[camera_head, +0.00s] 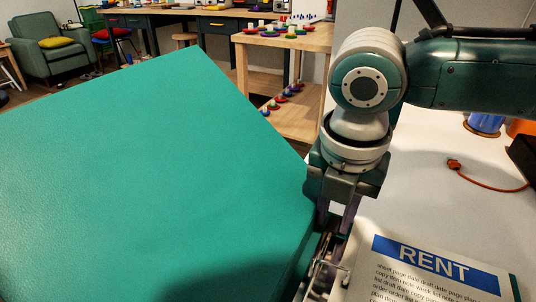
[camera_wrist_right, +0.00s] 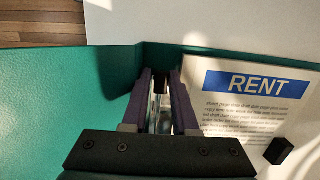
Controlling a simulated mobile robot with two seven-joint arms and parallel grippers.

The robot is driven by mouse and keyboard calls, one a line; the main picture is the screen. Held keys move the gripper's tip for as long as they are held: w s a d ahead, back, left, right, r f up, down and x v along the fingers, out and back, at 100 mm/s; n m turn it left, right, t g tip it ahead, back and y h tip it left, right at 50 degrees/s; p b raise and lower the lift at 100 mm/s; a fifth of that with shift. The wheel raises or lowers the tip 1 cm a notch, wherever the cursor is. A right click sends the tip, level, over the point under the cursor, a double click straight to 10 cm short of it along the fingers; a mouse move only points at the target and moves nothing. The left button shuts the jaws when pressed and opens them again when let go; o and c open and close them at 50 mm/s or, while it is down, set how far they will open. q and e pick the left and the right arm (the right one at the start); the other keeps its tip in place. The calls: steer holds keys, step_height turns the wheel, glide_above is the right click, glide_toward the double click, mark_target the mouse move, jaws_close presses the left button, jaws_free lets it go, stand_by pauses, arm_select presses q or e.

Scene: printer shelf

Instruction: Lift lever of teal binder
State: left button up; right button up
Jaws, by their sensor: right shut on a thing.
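The teal binder (camera_head: 150,170) lies open on a white table, its large cover filling the left of the head view. It also shows in the right wrist view (camera_wrist_right: 60,110). The binder's metal lever mechanism (camera_head: 322,272) lies along the spine, beside the printed RENT sheets (camera_head: 430,272). My right gripper (camera_head: 332,235) points down at this mechanism. In the right wrist view its fingers (camera_wrist_right: 161,85) are close together around the dark-tipped lever (camera_wrist_right: 160,87), which they partly hide. My right gripper is shut on the lever. My left gripper is not in view.
The white table (camera_head: 440,205) is mostly clear right of my right gripper. An orange cable (camera_head: 485,181), a blue spool (camera_head: 485,124) and a black object (camera_head: 524,155) are at the right. A wooden stand (camera_head: 285,45) with coloured pieces is behind.

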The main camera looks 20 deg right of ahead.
steer(key=shift+s+d+f, duration=0.25)
steer(key=shift+s+f, duration=0.15)
steer(key=shift+f, duration=0.15)
steer(key=shift+a+r+h+p, duration=0.15)
steer(key=shift+r+h+p, duration=0.3)
steer(key=shift+p, duration=0.5)
steer(key=shift+s+a+r+t+p, duration=0.25)
steer(key=shift+r+t+p, duration=0.1)
steer(key=shift+p, duration=0.35)
steer(key=shift+c, duration=0.4)
steer(key=shift+r, duration=0.15)
steer(key=shift+w, duration=0.1)
steer(key=shift+r+h+p, duration=0.1)
steer(key=shift+h+p, duration=0.15)
steer(key=shift+p, duration=0.1)
